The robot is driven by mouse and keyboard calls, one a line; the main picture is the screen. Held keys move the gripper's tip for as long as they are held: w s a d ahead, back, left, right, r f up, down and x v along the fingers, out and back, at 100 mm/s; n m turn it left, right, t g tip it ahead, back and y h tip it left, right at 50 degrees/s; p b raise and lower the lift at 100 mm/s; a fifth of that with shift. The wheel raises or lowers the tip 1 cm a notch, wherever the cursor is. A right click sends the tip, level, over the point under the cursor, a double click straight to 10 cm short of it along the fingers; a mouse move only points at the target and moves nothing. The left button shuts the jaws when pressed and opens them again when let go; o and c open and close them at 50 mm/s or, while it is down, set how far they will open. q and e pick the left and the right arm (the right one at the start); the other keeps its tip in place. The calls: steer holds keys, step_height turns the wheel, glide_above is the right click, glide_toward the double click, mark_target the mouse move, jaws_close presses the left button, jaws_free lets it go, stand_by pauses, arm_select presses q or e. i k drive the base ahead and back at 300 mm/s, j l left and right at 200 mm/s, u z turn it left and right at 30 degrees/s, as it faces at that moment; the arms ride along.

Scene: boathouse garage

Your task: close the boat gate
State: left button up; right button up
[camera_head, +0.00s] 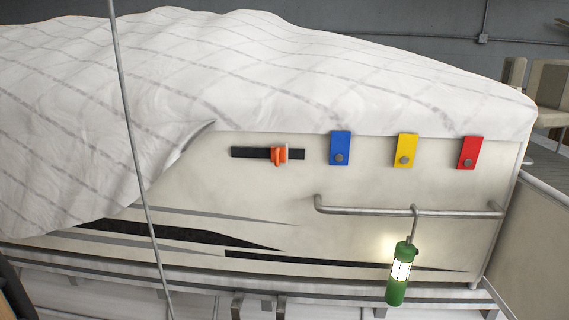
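A white boat hull (270,190) fills the middle of the head view, partly under a white cover (240,75) with grey lines. At the right edge, a pale panel (535,235) with a light top rail stands at an angle to the hull's right end. It may be the boat gate, but I cannot tell for sure, and its far side is cut off by the frame. An orange latch-like piece (279,156) sits on a black strip on the hull. Neither of my grippers is in view.
Blue (340,147), yellow (405,150) and red (468,152) tabs hang along the cover's edge. A lit green lantern (397,292) hangs from a metal rail (350,211). A thin grey line (136,150) crosses the left side. Beige seats (551,90) stand behind at right.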

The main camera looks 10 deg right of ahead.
mark_target(528, 266)
steer(key=z, duration=1.8)
steer(key=j+u, duration=0.1)
steer(key=i+j, duration=0.05)
steer(key=j, duration=0.05)
